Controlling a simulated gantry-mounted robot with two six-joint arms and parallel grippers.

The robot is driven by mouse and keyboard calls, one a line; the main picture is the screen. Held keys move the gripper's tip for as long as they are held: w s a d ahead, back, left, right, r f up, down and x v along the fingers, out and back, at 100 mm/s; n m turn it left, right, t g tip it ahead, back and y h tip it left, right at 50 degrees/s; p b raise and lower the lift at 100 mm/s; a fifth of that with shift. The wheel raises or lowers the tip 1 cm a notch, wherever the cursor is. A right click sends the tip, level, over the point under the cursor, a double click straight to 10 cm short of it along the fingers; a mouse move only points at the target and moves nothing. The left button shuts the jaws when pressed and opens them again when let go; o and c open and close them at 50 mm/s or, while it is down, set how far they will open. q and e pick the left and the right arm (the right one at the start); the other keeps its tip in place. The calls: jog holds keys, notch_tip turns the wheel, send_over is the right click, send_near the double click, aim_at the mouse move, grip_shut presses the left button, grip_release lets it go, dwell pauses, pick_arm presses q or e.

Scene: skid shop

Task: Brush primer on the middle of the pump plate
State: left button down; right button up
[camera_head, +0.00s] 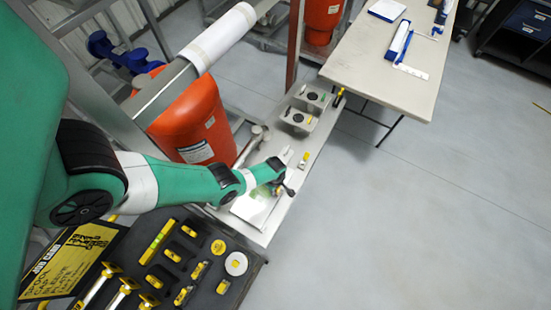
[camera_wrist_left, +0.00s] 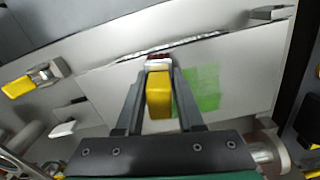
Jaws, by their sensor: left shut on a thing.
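My left gripper (camera_head: 283,180) reaches over the pump plate (camera_head: 243,211), a pale flat plate on the grey skid. In the left wrist view, the gripper (camera_wrist_left: 157,85) is shut on a brush with a yellow handle (camera_wrist_left: 159,99) and a dark reddish end (camera_wrist_left: 158,63). The pump plate (camera_wrist_left: 245,65) lies beneath it, with a green patch (camera_wrist_left: 203,88) just right of the brush. Whether the brush touches the plate cannot be told. In the head view the gripper hides most of the brush and part of the plate. My right gripper is not in view.
A dark tray (camera_head: 215,250) with several yellow-marked tools sits at the lower left, beside a yellow job card (camera_head: 65,265). An orange tank (camera_head: 205,125) stands behind my left arm. A pale table (camera_head: 375,75) is at the upper right. The floor on the right is clear.

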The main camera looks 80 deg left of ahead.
pick_arm(q)
jog(key=r, duration=0.1)
jog(key=r+p, duration=0.1)
jog(key=w+a+r+p, duration=0.1)
jog(key=r, duration=0.1)
notch_tip(320, 180, up, 4)
jog(key=p, duration=0.4)
jog(key=shift+s+f, duration=0.15)
dwell(0.5)
